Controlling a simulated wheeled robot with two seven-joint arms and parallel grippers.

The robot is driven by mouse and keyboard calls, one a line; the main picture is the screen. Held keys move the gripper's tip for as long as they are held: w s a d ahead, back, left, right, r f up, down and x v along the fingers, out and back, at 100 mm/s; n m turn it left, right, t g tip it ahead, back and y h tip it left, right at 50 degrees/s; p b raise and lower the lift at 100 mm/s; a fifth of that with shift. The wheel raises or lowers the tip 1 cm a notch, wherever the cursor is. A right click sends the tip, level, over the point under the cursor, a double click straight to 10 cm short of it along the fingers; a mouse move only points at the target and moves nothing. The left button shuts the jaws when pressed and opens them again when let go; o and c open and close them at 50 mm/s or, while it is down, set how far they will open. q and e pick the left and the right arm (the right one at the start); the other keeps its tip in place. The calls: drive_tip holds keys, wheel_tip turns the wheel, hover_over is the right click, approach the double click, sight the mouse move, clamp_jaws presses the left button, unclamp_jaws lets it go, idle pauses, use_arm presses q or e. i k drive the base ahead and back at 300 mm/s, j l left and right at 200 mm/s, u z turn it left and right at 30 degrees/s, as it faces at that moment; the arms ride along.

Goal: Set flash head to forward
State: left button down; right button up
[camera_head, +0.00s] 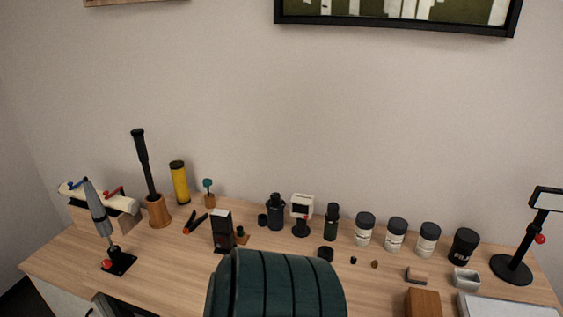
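I cannot tell for certain which object is the flash. A small white-framed head (302,202) with a dark face and a red part below it stands on a dark round base near the middle back of the table. A black upright box (222,231) with a pale top edge stands to its left, nearer the front. Either could be the flash; the facing of its head is too small to judge. Neither of my grippers is in view.
A large dark green ribbed object (280,288) hides the table's front middle. Several black-lidded jars (396,235) stand to the right, near a black stand (513,268). A tripod-like post (100,215) and a yellow cylinder (179,183) stand left. The wooden tabletop (165,270) is clear at front left.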

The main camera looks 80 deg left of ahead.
sight(221, 221)
drive_tip(key=u, duration=3.1)
